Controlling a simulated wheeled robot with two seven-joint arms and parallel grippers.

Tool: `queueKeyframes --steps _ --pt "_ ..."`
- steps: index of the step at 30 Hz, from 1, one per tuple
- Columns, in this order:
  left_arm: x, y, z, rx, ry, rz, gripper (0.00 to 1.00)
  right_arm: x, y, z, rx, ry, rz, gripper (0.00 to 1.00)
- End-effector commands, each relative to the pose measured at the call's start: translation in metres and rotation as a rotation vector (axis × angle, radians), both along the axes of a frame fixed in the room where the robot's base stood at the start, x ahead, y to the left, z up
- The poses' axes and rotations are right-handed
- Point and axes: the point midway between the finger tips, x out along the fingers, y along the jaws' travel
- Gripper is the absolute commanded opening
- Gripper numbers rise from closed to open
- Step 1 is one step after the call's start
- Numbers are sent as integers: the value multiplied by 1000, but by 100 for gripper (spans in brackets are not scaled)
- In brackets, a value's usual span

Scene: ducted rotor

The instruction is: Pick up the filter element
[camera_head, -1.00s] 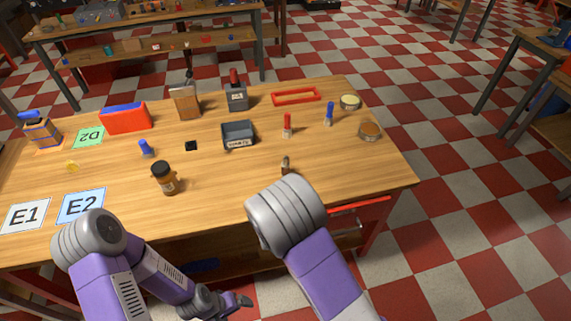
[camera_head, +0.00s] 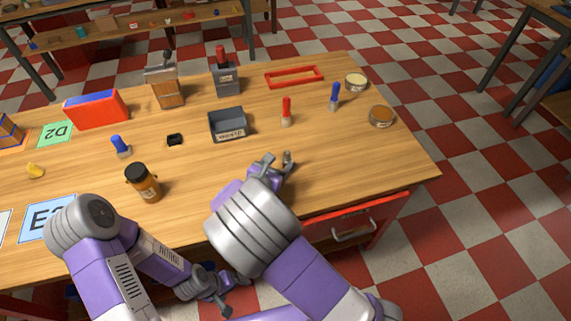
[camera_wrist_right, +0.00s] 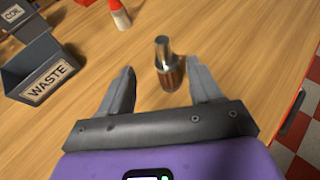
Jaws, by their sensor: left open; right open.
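A small upright metallic piece (camera_wrist_right: 169,70), silver on top with a copper-brown lower body, stands on the table in the right wrist view; it looks like the filter element. My right gripper (camera_head: 276,160) is open over the near part of the table. In the right wrist view its two fingers (camera_wrist_right: 161,76) lie on either side of the piece, with a gap to each and nothing gripped. In the head view the piece is not clearly visible at the fingers. My left gripper (camera_head: 222,297) is open and empty, low in front of the table edge.
A grey WASTE bin (camera_head: 214,126), a red-topped piece (camera_head: 287,112) and a blue-topped piece (camera_head: 334,98) stand beyond the right gripper. A brown jar (camera_head: 145,185) stands to the left. A red drawer (camera_head: 354,219) hangs below the near edge. Wood right of the gripper is clear.

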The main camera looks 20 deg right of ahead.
Motion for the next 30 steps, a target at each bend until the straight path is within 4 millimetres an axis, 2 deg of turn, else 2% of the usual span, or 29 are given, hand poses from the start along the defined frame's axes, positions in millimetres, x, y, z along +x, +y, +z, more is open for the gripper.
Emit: queueKeyframes --steps 9,15,19,25,26,30 --pt "0 0 -13 0 0 0 92 18 -19 -16 1 1 -2 64" --pt "0 0 -29 0 0 0 92 32 -38 -34 -1 -1 -3 64" --pt "0 0 -32 0 0 0 92 43 -46 -38 1 -1 -3 64" --pt "0 0 -31 0 0 0 92 45 -47 -37 1 0 0 64" --pt "0 0 -31 0 0 0 92 45 -47 -37 1 0 0 62" --pt "0 0 -31 0 0 0 92 45 -47 -37 1 0 -1 41"
